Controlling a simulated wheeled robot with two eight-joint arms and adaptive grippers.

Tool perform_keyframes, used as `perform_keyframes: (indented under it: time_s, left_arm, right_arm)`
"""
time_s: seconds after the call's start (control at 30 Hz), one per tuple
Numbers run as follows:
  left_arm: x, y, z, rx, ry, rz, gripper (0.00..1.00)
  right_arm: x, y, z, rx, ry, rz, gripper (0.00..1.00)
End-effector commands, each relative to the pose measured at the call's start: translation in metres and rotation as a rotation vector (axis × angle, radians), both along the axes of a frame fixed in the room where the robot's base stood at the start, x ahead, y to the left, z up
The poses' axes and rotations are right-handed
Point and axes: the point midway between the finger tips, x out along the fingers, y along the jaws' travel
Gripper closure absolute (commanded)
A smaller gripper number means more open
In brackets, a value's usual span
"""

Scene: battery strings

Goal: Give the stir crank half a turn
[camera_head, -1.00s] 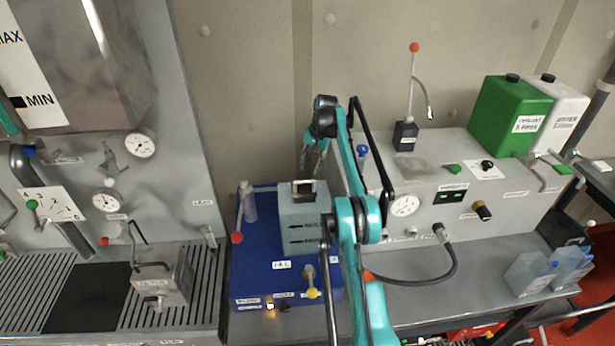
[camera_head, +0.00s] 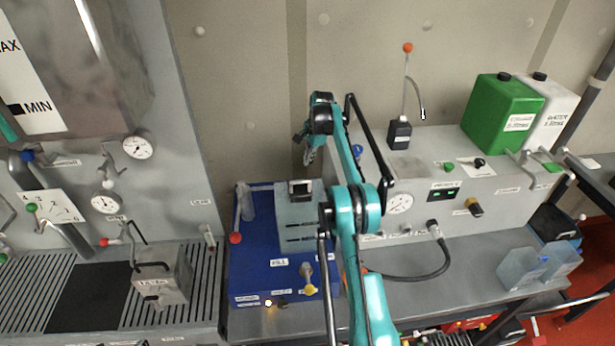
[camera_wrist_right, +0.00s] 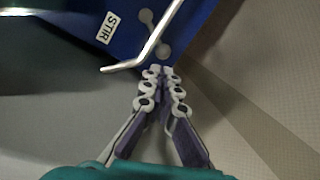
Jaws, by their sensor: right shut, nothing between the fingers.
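The stir crank is a bent bare metal rod (camera_wrist_right: 150,45) in the right wrist view, beside a white STIR label (camera_wrist_right: 108,28) on a blue housing (camera_wrist_right: 125,50). My right gripper (camera_wrist_right: 160,72) is shut and empty. Its fingertips appear just below the rod's bend; I cannot tell whether they touch it. In the head view the right gripper (camera_head: 309,155) is behind the grey block on the blue unit (camera_head: 255,245), near the back wall. I cannot make out the crank in the head view. My left gripper is not in view.
A grey block (camera_head: 297,222) stands on the blue unit, with a red-knobbed lever (camera_head: 235,238) at its left. A grey console (camera_head: 440,195) with a gauge stands to the right, partly behind my right arm. Green (camera_head: 503,112) and white canisters stand on it.

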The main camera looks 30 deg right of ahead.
Motion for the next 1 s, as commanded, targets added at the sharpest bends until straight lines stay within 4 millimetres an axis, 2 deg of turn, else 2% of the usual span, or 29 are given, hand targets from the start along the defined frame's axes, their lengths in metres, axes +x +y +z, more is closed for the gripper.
perform_keyframes:
  time_s: [0.03, 0.4, 0.6, 0.73, 0.87, 1.0]
  left_arm:
    - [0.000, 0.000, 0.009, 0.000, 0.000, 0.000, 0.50]
    - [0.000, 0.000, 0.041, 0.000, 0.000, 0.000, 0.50]
    - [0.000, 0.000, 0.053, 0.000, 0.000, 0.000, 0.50]
    - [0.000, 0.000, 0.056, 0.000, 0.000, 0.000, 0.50]
    - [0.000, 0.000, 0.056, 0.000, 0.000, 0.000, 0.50]
    - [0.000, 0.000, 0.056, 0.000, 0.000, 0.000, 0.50]
  right_arm:
    - [-0.001, 0.000, 0.004, 0.013, 0.004, -0.101, 1.00]
    - [-0.014, 0.002, -0.001, 0.143, 0.030, -0.952, 1.00]
    - [-0.023, 0.005, -0.004, 0.211, 0.032, -1.303, 1.00]
    - [-0.026, 0.006, -0.005, 0.235, 0.033, -1.421, 1.00]
    - [-0.026, 0.006, -0.011, 0.243, 0.033, -1.460, 1.00]
    - [-0.022, 0.006, -0.029, 0.243, 0.033, -1.461, 1.00]
